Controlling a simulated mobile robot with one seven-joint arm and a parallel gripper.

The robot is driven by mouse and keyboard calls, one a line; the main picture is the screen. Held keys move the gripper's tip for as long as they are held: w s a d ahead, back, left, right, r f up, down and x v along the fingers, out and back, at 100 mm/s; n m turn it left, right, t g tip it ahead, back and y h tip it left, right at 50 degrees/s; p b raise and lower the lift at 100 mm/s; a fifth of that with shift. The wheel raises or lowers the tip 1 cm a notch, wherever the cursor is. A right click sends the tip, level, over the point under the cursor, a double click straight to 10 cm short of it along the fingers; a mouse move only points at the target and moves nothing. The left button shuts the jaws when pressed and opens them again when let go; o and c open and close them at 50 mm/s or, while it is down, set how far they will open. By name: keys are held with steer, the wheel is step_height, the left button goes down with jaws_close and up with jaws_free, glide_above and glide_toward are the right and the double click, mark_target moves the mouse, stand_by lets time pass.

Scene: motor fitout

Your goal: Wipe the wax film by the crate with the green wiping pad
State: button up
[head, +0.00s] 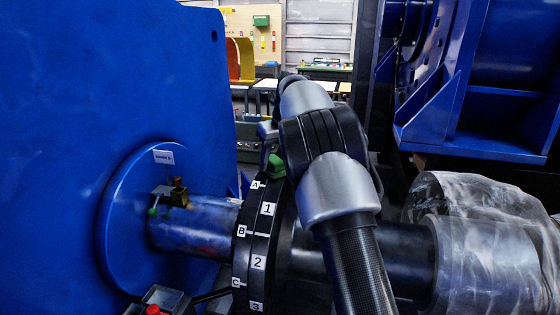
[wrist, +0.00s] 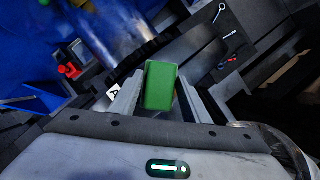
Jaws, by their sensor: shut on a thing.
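My gripper (wrist: 160,98) is shut on the green wiping pad (wrist: 160,84), which sits between its two fingers in the wrist view. In the head view only a small part of the pad (head: 275,166) shows, just above the rim of the black numbered disc (head: 257,235); my arm hides most of the gripper. I cannot tell whether the pad touches anything. The shaft (head: 200,226) left of the disc has a smudged, patchy sheen, but I cannot make out a wax film for certain. No crate is clearly seen in either view.
A blue housing (head: 120,110) fills the left. A small brass fitting (head: 172,194) sits on the shaft. A red button (head: 153,310) is at the bottom, and plastic wraps a roll (head: 490,240) at right. Loose tools, including a spanner (wrist: 219,12), lie on a dark surface.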

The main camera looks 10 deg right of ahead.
steer(key=shift+s+d+f, duration=0.15)
steer(key=shift+d, duration=0.1)
steer(key=shift+s+d, duration=0.35)
steer(key=shift+d, duration=0.45)
steer(key=shift+s+d, duration=0.35)
steer(key=shift+d, duration=0.4)
steer(key=shift+s, duration=0.1)
steer(key=shift+w+a+r, duration=0.1)
steer(key=shift+w+a, duration=0.2)
steer(key=shift+a, duration=0.3)
steer(key=shift+w+a+r, duration=0.1)
steer(key=shift+w+a, duration=0.15)
steer(key=shift+a, duration=0.4)
steer(key=shift+w+a, duration=0.3)
steer(key=shift+a, duration=0.3)
steer(key=shift+f, duration=0.1)
steer(key=shift+d, duration=0.1)
steer(key=shift+s+d+f, duration=0.1)
steer(key=shift+s+d, duration=0.2)
steer(key=shift+d, duration=0.3)
steer(key=shift+s+d+f, duration=0.1)
steer(key=shift+s+d, duration=0.2)
steer(key=shift+d, duration=0.3)
steer(key=shift+s+d+f, duration=0.1)
steer(key=shift+s+d, duration=0.2)
steer(key=shift+d, duration=0.3)
steer(key=shift+r, duration=0.1)
